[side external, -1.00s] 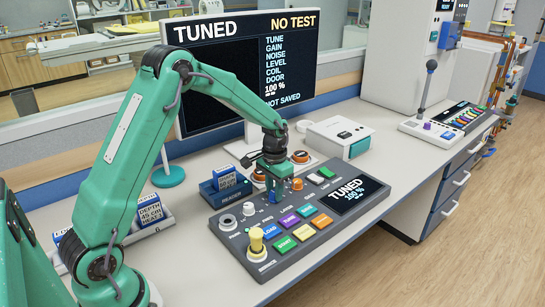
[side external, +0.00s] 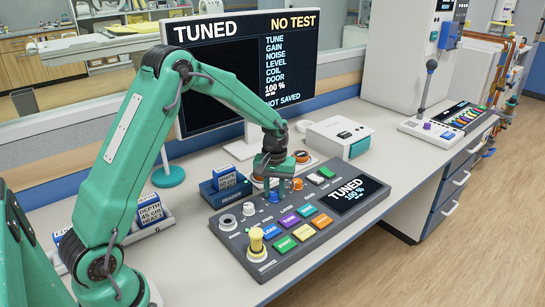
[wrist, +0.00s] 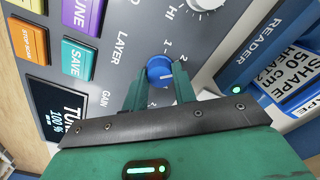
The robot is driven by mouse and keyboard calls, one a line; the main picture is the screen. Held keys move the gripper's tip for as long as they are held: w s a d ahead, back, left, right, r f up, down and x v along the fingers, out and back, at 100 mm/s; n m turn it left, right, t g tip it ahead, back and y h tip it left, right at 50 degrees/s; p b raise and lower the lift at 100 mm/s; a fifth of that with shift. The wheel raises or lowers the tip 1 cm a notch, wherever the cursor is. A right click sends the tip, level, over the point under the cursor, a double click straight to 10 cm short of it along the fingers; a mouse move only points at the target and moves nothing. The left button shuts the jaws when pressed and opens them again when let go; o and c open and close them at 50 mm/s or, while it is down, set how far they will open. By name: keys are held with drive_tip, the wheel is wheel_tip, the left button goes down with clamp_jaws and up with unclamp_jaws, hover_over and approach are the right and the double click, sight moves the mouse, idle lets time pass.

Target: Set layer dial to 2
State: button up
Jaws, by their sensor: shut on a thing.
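The layer dial (wrist: 160,70) is a round blue knob, seen in the wrist view beside the word LAYER. Small position numerals are printed around it, and a pale pointer mark shows on its face; I cannot tell surely which number it points to. My gripper (wrist: 158,77) is shut on the dial, with one finger on each side.
The reader (side external: 225,196) with a blue cartridge stands left of the gripper. An orange knob (side external: 297,184) is close on the right. Coloured buttons and a yellow knob (side external: 256,240) lie nearer the front. The monitor (side external: 215,75) stands behind and reads TUNED, NO TEST.

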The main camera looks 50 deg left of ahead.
sight(274, 192)
drive_tip(key=shift+n, duration=1)
drive_tip(key=o, duration=1)
drive_tip(key=shift+r, duration=0.15)
wheel_tip(274, 192, up, 7)
drive_tip(key=shift+r, duration=0.3)
